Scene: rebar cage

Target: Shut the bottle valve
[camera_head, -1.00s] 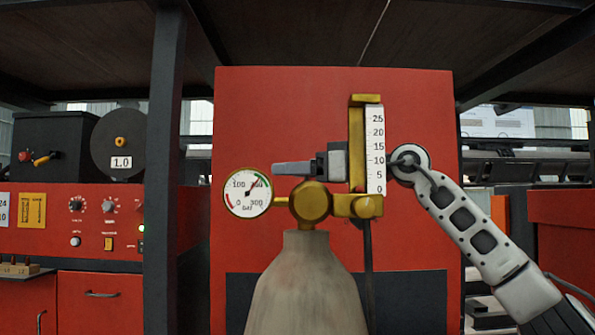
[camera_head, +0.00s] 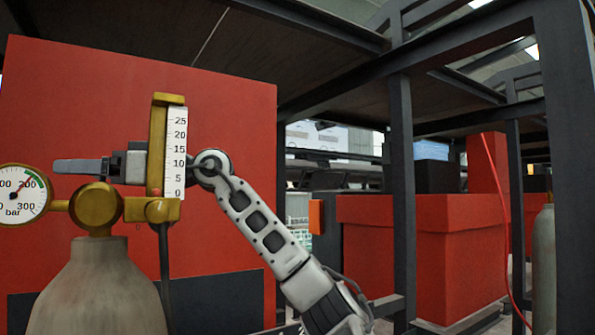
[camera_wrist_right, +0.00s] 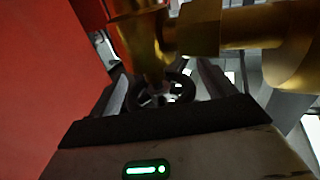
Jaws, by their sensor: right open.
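The gas bottle (camera_head: 100,290) stands upright at the lower left of the head view. It is grey, with a brass valve body (camera_head: 97,207) on top and a round pressure gauge (camera_head: 18,194) at its left. My right gripper (camera_head: 62,167) reaches leftward behind the brass flowmeter, level with and just above the valve body. In the right wrist view a dark handwheel (camera_wrist_right: 184,92) lies between the two fingers of the gripper (camera_wrist_right: 165,82), beneath brass fittings (camera_wrist_right: 205,30). The fingers are apart; contact with the wheel cannot be told. My left gripper is out of view.
The brass flowmeter with its white scale (camera_head: 173,150) stands in front of my right wrist. A red panel (camera_head: 235,200) is behind the bottle. Dark frame posts (camera_head: 403,190), a red bench (camera_head: 430,250), a red hose (camera_head: 497,190) and another grey cylinder (camera_head: 543,270) stand to the right.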

